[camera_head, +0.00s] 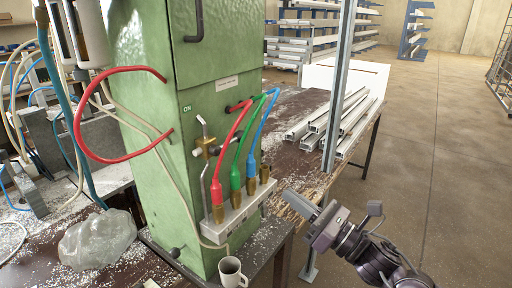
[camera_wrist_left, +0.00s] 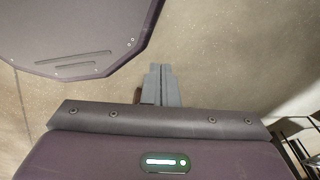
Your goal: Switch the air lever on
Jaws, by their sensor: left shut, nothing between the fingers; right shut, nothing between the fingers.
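A green cabinet (camera_head: 195,75) stands on the bench in the head view, with a small "ON" label (camera_head: 187,108) on its front. Right of and below the label is a brass valve (camera_head: 207,150). A thin grey lever (camera_head: 204,129) rises from it, its top end near the label's height. My right gripper (camera_head: 300,204) is shut and empty, to the right of the valve and apart from it, beyond the manifold's right end. My left gripper (camera_wrist_left: 163,85) is shut and empty in the left wrist view, over bare floor; it is not in the head view.
Red (camera_head: 230,150), green and blue hoses arch in front of the cabinet down to a grey manifold (camera_head: 237,217), right of and below the valve. A white mug (camera_head: 231,273) stands below the manifold. A grey post (camera_head: 340,80) and aluminium profiles (camera_head: 318,120) are behind my right gripper.

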